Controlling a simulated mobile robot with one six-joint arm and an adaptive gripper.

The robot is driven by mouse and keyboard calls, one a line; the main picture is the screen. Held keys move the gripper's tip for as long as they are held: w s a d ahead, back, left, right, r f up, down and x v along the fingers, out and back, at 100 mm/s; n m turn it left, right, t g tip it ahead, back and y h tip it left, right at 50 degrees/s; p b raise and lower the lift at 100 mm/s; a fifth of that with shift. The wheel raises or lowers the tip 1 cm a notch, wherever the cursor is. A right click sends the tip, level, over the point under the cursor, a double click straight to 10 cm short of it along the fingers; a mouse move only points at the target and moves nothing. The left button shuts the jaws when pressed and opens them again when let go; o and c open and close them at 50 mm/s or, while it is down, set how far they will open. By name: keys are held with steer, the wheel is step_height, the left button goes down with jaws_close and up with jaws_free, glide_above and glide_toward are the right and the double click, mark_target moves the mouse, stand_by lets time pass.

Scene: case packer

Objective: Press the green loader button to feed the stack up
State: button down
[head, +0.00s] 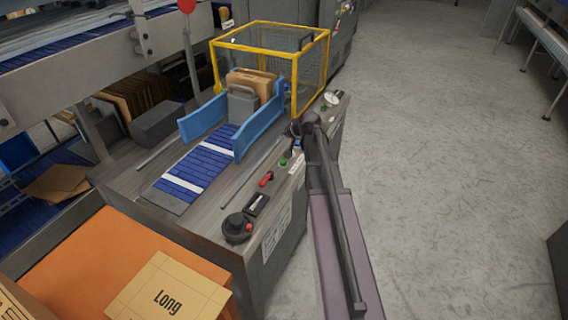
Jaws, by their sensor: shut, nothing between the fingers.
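The loader's green button (283,162) is a small round cap on the right-hand top edge of the loader (215,210). A brown cardboard stack (252,82) stands upright at the far end of the loader, behind a grey plate (242,104) and between two blue side guides. My arm reaches up from the lower right, along the loader's right side. My gripper (296,131) is small and dark, shut and empty, at the arm's far end. It appears a little beyond the button and apart from it; its height above the panel is hard to judge.
A yellow-framed cage (312,75) surrounds the far end. A box marked "Long" (168,298) lies in front. Grey floor (440,150) is clear to the right.

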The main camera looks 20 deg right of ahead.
mark_target(283, 162)
steer(key=shift+f, duration=0.2)
step_height(283, 162, down, 8)
steer(key=b, duration=0.8)
steer(key=shift+f+b, duration=0.2)
steer(key=shift+b, duration=0.2)
steer(key=shift+f, duration=0.15)
stand_by(1.2)
steer(key=shift+f+b, duration=0.3)
steer(key=shift+b, duration=0.15)
steer(key=shift+f+b, duration=0.45)
stand_by(1.0)
steer(key=shift+r, duration=0.1)
steer(key=shift+r+p, duration=0.8)
steer(key=shift+p, duration=0.1)
steer(key=shift+r, duration=0.1)
